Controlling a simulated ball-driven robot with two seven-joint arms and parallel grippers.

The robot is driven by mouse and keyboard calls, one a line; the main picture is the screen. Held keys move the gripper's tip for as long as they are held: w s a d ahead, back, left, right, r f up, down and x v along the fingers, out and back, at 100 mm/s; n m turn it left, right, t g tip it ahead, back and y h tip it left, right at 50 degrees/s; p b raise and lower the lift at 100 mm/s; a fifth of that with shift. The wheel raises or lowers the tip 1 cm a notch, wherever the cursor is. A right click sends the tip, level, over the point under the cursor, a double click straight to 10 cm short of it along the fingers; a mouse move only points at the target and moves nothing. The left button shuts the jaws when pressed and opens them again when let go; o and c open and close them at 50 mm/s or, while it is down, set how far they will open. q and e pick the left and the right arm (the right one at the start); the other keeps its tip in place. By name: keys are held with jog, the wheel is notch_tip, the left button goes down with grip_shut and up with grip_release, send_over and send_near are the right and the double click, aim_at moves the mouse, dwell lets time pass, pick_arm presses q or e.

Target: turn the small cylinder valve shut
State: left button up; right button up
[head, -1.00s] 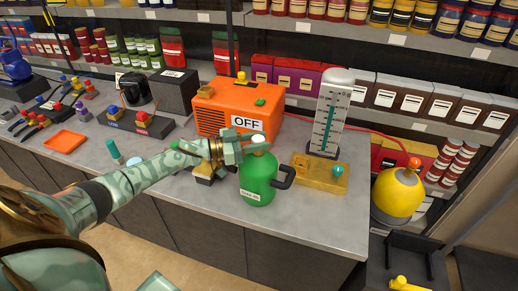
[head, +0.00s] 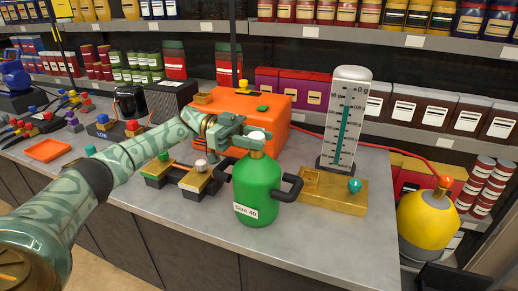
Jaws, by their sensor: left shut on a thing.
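A yellow cylinder (head: 428,226) with an orange-red valve knob (head: 445,181) on top stands at the right, beyond the counter's edge. No gripper is at it. My left gripper (head: 254,139) is shut at the white-capped top of a green jug (head: 262,180), far to the left of the yellow cylinder. The fingers hide part of the jug's neck. The jug is upright, with a black handle on each side. I cannot tell whether its base touches the counter. My right gripper is out of view.
The orange machine (head: 268,109) is behind my gripper. A gauge (head: 345,120) on a yellow base (head: 331,193) stands between jug and cylinder. A red hose (head: 392,150) runs behind it. Small black-and-tan blocks (head: 200,178) are left of the jug. The counter's front right (head: 335,245) is clear.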

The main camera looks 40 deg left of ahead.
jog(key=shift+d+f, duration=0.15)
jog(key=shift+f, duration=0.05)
pick_arm(q)
jog(key=o, duration=1)
jog(key=shift+c, duration=0.2)
jog(key=s+a+b, duration=0.2)
jog(key=a+b, duration=0.8)
jog(key=a, duration=0.6)
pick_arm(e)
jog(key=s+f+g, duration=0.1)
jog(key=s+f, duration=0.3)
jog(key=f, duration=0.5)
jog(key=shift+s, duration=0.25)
pick_arm(q)
jog(key=shift+a, duration=0.1)
